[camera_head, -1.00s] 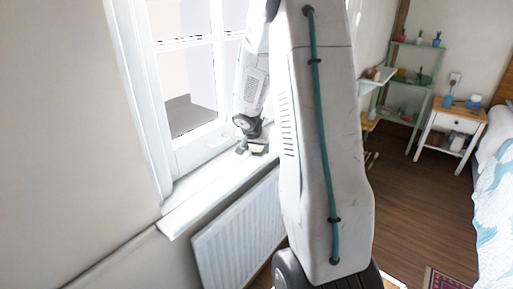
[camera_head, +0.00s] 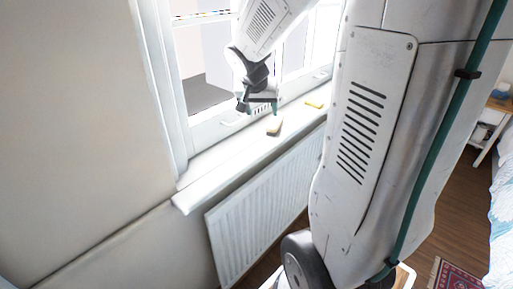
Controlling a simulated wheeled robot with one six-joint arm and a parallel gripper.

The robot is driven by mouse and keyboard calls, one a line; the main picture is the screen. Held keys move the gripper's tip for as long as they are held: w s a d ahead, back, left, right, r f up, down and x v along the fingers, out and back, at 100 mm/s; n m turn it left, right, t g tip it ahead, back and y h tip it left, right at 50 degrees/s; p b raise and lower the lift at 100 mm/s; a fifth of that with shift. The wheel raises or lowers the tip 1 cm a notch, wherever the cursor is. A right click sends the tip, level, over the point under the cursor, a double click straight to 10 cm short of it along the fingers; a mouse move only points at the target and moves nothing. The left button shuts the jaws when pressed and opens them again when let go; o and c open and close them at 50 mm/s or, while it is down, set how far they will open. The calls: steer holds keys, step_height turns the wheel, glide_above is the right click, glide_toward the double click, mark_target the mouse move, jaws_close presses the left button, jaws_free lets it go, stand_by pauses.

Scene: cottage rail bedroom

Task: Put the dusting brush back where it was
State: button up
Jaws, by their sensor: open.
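A small tan-brown object (camera_head: 274,127), which looks like the dusting brush, lies on the white window sill (camera_head: 215,168) near its front edge. It is too small to make out bristles or a handle. My gripper (camera_head: 259,107) is open and empty, with its dark fingers pointing down. It is just above and slightly left of the tan-brown object in the picture, and looks apart from it.
A yellow item (camera_head: 314,104) lies farther right along the sill. The window (camera_head: 200,60) stands behind my gripper, and a white radiator (camera_head: 255,210) is below the sill. The sill's left part is bare. My arm hides much of the room.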

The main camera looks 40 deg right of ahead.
steer(key=s+a+r+n+y, duration=0.2)
steer(key=s+a+n, duration=0.3)
steer(key=s+a, duration=0.5)
steer(key=s+a+r+n+g+y, duration=0.1)
steer(key=s+a+n, duration=0.4)
steer(key=s+a, duration=0.6)
steer(key=shift+a+r+n+y, duration=0.4)
steer(key=shift+a+r+y, duration=0.55)
steer(key=shift+a, duration=0.3)
steer(key=shift+f, duration=0.1)
